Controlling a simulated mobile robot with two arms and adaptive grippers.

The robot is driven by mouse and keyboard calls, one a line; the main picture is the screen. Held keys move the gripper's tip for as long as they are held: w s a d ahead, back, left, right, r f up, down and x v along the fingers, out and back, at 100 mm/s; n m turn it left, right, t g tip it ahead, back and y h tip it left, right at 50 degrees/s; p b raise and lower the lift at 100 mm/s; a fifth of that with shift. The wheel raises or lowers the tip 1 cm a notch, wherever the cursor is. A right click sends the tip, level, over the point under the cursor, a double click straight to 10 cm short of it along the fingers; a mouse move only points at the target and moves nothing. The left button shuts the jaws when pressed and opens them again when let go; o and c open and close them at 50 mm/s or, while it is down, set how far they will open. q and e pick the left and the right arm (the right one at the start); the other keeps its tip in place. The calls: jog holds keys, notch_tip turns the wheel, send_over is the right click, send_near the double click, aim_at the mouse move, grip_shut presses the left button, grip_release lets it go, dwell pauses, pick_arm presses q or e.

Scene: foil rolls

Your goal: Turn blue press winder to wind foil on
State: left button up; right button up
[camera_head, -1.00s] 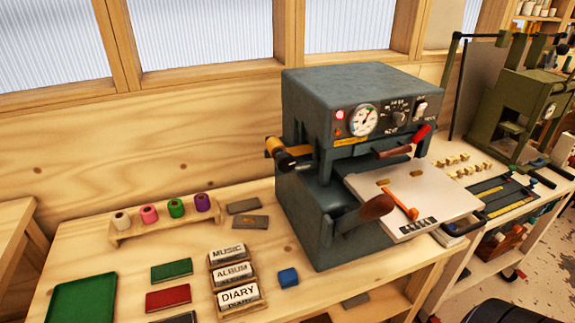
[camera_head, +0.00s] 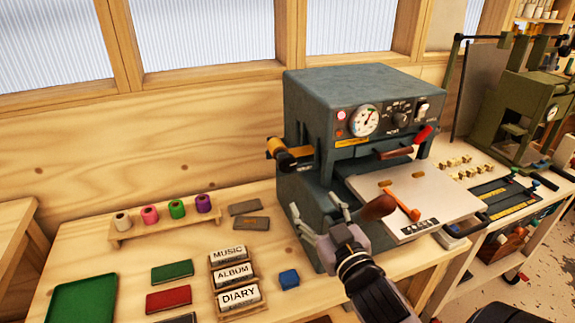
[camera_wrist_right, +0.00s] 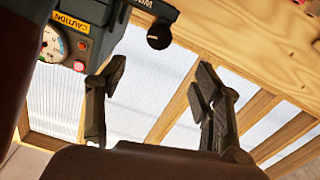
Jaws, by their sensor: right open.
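The blue-grey press (camera_head: 350,85) stands on the workbench. On its left side are a gold foil roll (camera_head: 275,146) and the winder's dark knob (camera_head: 284,160). The wrist view shows a round black knob (camera_wrist_right: 158,38) on a dark arm with partly readable "WIND" lettering. My right gripper (camera_head: 318,207) is in front of the press's left side, below the foil roll. My left gripper is out of view.
A rack (camera_head: 165,228) with several coloured rolls, label blocks (camera_head: 236,275) and a small blue block (camera_head: 289,279) lie left. A green press (camera_head: 520,110) stands at right.

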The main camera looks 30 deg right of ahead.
aim_at(289, 167)
jog(key=p+x, duration=0.3)
jog(key=x, duration=1.4)
jog(key=shift+w+r, duration=0.1)
jog(key=shift+w, duration=0.1)
jog(key=shift+c, duration=0.6)
jog(key=c, duration=1.1)
